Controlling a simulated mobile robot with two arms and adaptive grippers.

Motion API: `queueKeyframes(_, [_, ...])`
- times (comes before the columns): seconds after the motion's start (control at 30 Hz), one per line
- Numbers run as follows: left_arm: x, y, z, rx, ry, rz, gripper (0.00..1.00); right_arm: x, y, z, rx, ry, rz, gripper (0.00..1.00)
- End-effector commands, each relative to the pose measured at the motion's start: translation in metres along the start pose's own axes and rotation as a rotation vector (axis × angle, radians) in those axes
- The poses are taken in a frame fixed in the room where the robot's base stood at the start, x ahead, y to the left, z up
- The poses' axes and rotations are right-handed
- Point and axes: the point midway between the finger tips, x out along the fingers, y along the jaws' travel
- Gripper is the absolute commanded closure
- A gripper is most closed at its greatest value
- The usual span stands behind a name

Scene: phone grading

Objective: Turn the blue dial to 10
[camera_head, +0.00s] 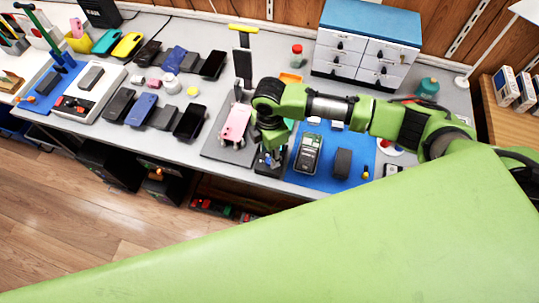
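My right arm reaches in from the right, and my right gripper (270,151) points down over a small black device (266,168) at the front edge of the table, left of the blue mat. The gripper covers most of the top of this device. I cannot make out a blue dial or its numbers; it may be hidden under the gripper. The fingers are dark and small here, so I cannot tell whether they are open, shut or touching the device. My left gripper is not in view.
A drawer cabinet (367,45) is behind. Several phones lie to the left.

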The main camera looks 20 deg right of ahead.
Motion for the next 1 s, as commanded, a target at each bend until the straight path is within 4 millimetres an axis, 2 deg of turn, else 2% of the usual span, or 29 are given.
queueKeyframes(0.03, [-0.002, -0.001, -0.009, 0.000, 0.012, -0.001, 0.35, 0.008, -0.001, 0.000, 0.001, -0.002, -0.003, 0.64])
queueKeyframes(0.17, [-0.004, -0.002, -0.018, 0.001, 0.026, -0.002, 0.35, 0.023, 0.000, 0.000, 0.001, 0.000, -0.001, 0.64])
queueKeyframes(0.33, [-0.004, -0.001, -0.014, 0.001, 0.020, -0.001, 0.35, 0.032, 0.000, 0.000, 0.000, 0.000, 0.001, 0.64])
queueKeyframes(0.57, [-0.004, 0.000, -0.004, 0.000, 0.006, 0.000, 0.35, 0.033, 0.000, 0.000, 0.000, 0.000, 0.001, 0.64])
queueKeyframes(0.63, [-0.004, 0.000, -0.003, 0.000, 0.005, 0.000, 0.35, 0.032, 0.000, 0.000, 0.000, 0.000, 0.001, 0.77])
queueKeyframes(0.7, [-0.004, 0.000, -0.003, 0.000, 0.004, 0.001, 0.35, 0.032, 0.000, 0.000, 0.000, 0.000, 0.001, 0.95])
queueKeyframes(0.73, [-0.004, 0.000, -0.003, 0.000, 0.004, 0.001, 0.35, 0.032, 0.000, 0.000, 0.000, 0.000, 0.001, 1.00])
queueKeyframes(1.0, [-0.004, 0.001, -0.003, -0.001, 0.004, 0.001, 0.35, 0.032, 0.000, 0.000, -0.009, 0.000, 0.000, 1.00])
